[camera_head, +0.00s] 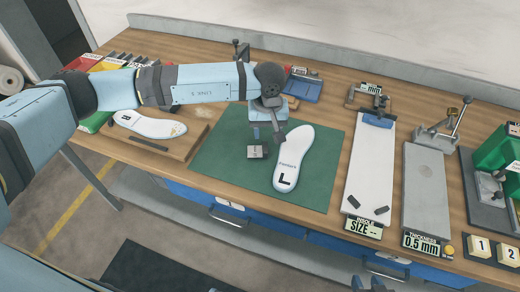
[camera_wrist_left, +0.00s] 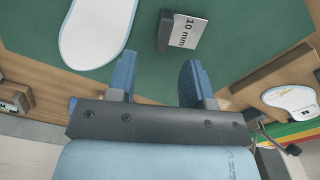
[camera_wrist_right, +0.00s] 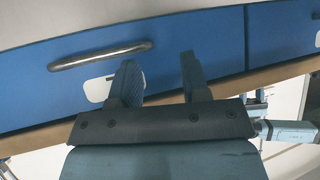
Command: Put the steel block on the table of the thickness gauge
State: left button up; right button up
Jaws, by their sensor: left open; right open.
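The steel block (camera_head: 257,152) is a small grey block lying on the green mat (camera_head: 222,150), left of the white insole marked L (camera_head: 294,158). In the left wrist view the block (camera_wrist_left: 185,32) shows a "10 mm" label, ahead of the fingertips. My left gripper (camera_head: 267,133) is open and empty above the mat, close to the block but apart from it. The thickness gauge (camera_head: 424,185) stands at the right, with a long grey table, a lever at the back and a display reading 0.5 mm. My right gripper (camera_wrist_right: 158,72) is open and empty, before the blue drawers.
A white sizing board (camera_head: 369,165) stands between the mat and the gauge. A wooden board (camera_head: 170,146) with another insole (camera_head: 150,124) lies at the left. Green equipment (camera_head: 497,150) and numbered blocks (camera_head: 481,246) are at the far right. The gauge's grey table looks bare.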

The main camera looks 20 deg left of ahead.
aim_at(265, 147)
pick_arm(q)
jog(key=shift+s+a+f+p, duration=0.1)
jog(key=shift+f+p, duration=0.2)
jog(key=shift+f, duration=1.25)
jog(key=shift+s+a+f+p, duration=0.1)
jog(key=shift+f+p, duration=0.15)
jog(key=shift+f, duration=1.3)
grip_shut()
